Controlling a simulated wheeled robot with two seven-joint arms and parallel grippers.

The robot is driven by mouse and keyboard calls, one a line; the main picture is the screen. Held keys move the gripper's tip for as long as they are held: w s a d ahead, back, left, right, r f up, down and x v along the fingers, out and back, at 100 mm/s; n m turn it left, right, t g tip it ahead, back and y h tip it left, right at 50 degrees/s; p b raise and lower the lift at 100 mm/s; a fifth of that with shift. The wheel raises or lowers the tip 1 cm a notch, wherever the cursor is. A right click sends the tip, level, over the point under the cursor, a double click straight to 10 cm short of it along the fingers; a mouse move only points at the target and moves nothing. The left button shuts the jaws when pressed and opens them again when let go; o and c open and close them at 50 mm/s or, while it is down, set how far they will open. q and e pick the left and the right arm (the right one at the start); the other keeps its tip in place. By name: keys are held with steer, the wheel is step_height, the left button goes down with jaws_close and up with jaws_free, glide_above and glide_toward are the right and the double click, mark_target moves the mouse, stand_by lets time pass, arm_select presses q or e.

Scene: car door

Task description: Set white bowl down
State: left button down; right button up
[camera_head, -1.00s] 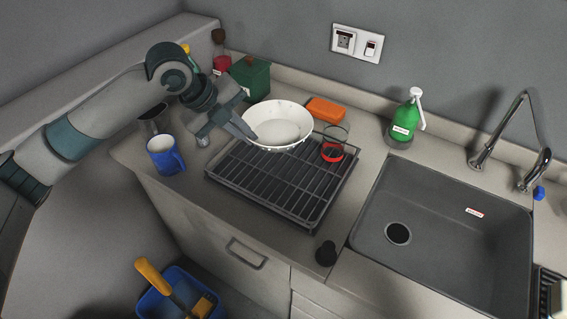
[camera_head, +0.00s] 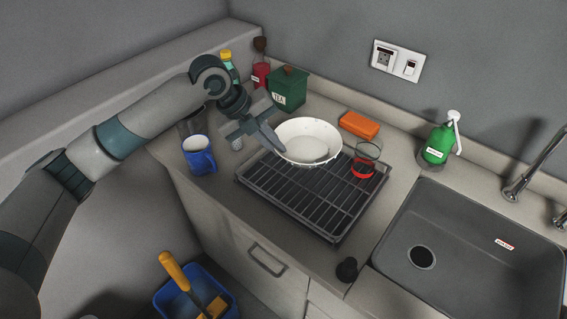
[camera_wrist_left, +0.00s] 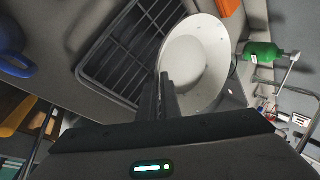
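The white bowl (camera_head: 309,141) is upright at the back of the black dish rack (camera_head: 300,193), over or on its rear edge; I cannot tell whether it touches the rack. My left gripper (camera_head: 276,143) is at the bowl's left rim. In the left wrist view, its fingers (camera_wrist_left: 167,95) are close together on the rim of the bowl (camera_wrist_left: 200,62), so it is shut on the bowl. The rack (camera_wrist_left: 125,50) lies beside the bowl there. My right gripper is in neither view.
A blue mug (camera_head: 200,156) stands left of the rack. A green tea box (camera_head: 287,89), an orange sponge (camera_head: 359,124) and a clear glass with a red band (camera_head: 366,160) surround the bowl. A green soap bottle (camera_head: 438,142) stands by the sink (camera_head: 470,240).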

arm_select(q)
steer(key=shift+f+p, duration=0.3)
steer(key=shift+f, duration=1.2)
steer(key=shift+f+p, duration=0.7)
steer(key=shift+f, duration=1.15)
steer(key=shift+f, duration=0.25)
steer(key=c, duration=2)
jaws_free()
steer(key=shift+r, duration=0.1)
